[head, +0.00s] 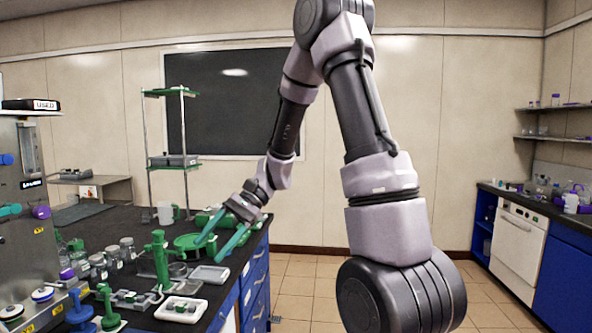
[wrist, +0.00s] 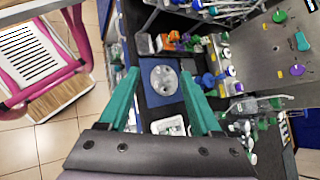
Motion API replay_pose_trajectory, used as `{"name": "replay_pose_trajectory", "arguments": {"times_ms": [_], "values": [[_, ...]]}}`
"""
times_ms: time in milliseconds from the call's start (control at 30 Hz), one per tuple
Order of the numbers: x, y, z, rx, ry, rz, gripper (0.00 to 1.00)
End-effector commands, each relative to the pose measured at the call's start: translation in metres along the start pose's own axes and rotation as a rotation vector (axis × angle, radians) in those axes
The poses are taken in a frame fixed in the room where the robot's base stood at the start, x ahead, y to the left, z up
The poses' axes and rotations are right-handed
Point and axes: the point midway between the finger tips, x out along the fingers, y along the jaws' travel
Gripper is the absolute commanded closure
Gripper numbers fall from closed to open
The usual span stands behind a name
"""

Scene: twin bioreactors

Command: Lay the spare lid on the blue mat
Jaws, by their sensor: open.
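In the wrist view a round grey plate with holes, which looks like the spare lid (wrist: 163,80), lies flat on the blue mat (wrist: 152,98). Bare mat shows around it. My gripper (wrist: 159,74) is open, its two teal fingers on either side of the lid in the picture, with nothing between them. The lid looks smaller and farther off than the fingertips, so they seem apart from it. In the head view my gripper (head: 208,251) points down over the bench near its right edge. I cannot make out the mat there.
A white tray (wrist: 168,126) lies close to the mat. Jars (head: 97,266), a green stand (head: 160,262) and another white tray of small parts (head: 182,309) crowd the dark bench. A pink-framed chair (wrist: 38,60) stands on the floor. Tiled floor right of the bench is clear.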

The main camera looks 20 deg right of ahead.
Motion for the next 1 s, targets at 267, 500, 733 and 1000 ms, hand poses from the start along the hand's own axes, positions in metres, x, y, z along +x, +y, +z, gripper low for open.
{"name": "replay_pose_trajectory", "arguments": {"times_ms": [267, 500, 733, 1000], "values": [[-0.075, 0.027, 0.059, -0.230, 0.374, 0.115, 0.35], [-0.135, 0.057, 0.103, -0.394, 0.726, 0.165, 0.35], [-0.177, 0.080, 0.137, -0.504, 1.004, 0.172, 0.35], [-0.191, 0.089, 0.148, -0.538, 1.103, 0.171, 0.35]]}}
